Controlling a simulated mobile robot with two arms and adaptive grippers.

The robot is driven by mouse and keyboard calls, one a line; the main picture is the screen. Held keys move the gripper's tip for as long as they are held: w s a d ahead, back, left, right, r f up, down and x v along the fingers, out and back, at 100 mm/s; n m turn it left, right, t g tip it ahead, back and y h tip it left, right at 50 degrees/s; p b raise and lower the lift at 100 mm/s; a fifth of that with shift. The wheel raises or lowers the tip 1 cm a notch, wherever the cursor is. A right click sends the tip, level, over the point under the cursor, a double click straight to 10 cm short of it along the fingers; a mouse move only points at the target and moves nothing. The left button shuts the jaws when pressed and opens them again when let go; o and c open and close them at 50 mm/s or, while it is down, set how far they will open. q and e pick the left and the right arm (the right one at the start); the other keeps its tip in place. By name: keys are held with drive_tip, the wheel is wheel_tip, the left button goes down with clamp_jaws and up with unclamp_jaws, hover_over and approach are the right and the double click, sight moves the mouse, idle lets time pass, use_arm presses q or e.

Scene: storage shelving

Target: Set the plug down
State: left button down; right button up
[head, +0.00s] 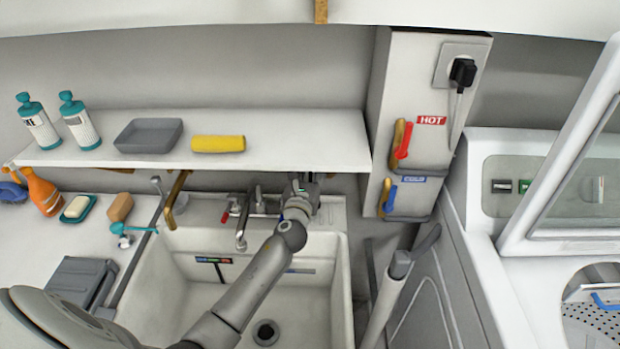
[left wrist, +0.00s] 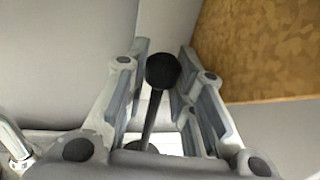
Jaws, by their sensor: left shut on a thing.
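My left arm reaches over the white sink (head: 341,270) to its back rim. My left gripper (head: 304,184) is there, just below the front edge of the shelf, to the right of the faucet. In the left wrist view my left gripper (left wrist: 160,95) is shut on the plug (left wrist: 163,70), a dark piece with a round head and thin stem between the fingers. The plug cannot be made out in the head view. The sink's dark drain (head: 266,333) shows at the bottom of the basin. My right gripper is not in view.
The shelf (head: 290,140) holds two bottles, a grey tray (head: 149,136) and a yellow sponge (head: 218,144), with free room on its right. A panel with red (head: 403,140) and blue (head: 388,195) handles stands right of the sink. A black power plug (head: 463,72) sits in a wall socket.

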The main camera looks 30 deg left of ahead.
sight(310, 178)
use_arm(q)
drive_tip(key=shift+f+b, duration=0.45)
drive_tip(key=shift+f, duration=1)
drive_tip(key=shift+f, duration=0.2)
drive_tip(key=c, duration=1.2)
unclamp_jaws()
drive_tip(key=shift+c, duration=0.2)
drive_tip(key=shift+r, duration=0.1)
drive_tip(key=shift+r, duration=0.2)
drive_tip(key=v, duration=1.2)
